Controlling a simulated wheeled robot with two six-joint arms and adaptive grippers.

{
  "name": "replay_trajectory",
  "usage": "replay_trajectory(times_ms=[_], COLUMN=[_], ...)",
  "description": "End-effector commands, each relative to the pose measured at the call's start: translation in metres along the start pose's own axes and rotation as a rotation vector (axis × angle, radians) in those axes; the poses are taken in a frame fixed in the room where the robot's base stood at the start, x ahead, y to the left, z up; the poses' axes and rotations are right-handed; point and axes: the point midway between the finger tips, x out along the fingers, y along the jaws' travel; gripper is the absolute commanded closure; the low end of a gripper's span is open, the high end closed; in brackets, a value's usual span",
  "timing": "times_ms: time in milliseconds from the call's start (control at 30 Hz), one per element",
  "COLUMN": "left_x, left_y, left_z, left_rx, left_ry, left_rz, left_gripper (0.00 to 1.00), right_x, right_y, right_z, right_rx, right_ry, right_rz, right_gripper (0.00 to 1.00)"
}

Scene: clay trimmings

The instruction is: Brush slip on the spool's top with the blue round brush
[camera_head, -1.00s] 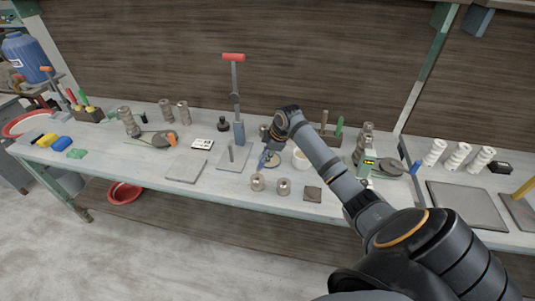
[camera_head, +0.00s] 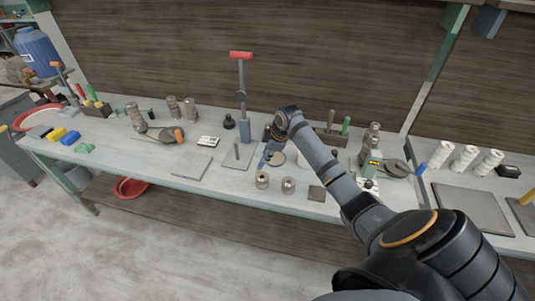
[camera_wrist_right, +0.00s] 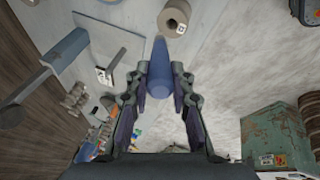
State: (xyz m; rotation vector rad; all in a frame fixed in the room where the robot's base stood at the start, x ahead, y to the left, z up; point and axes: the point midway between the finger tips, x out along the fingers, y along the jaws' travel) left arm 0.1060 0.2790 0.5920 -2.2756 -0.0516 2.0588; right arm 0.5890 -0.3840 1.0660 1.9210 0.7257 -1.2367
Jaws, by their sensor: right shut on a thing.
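My right gripper (camera_head: 270,150) is shut on the blue round brush (camera_wrist_right: 159,76), whose tapered end points away from the fingers in the right wrist view. In the head view the brush (camera_head: 264,162) is a small blue piece below the gripper, above the workbench. Two short, grey-brown spools stand near the bench's front edge, a left one (camera_head: 262,180) and a right one (camera_head: 288,185). In the right wrist view one spool (camera_wrist_right: 173,17) with a small white label lies beyond the brush tip, apart from it. My left gripper is out of view.
A lever press with a red handle (camera_head: 241,55) stands left of my right gripper. A pale round piece (camera_head: 277,158) lies beside the gripper. A dark square tile (camera_head: 317,193) lies right of the spools, and a grey slab (camera_head: 192,166) lies to the left.

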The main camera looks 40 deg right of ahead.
Motion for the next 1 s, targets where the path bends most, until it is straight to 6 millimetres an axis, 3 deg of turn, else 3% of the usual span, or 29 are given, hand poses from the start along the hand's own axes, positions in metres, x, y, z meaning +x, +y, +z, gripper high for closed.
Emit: replay_trajectory(times_ms=[767, 1000], left_x=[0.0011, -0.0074], left_y=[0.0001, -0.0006], left_z=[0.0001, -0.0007], left_rx=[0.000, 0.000], left_ry=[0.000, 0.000], left_rz=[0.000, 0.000], left_gripper=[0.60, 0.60], right_x=[0.0063, 0.0010], right_y=[-0.0020, -0.0005], right_z=[0.0019, 0.0003], right_rx=[0.000, 0.000], right_ry=[0.000, 0.000], right_rz=[-0.001, -0.001], right_gripper=[1.00, 1.00])
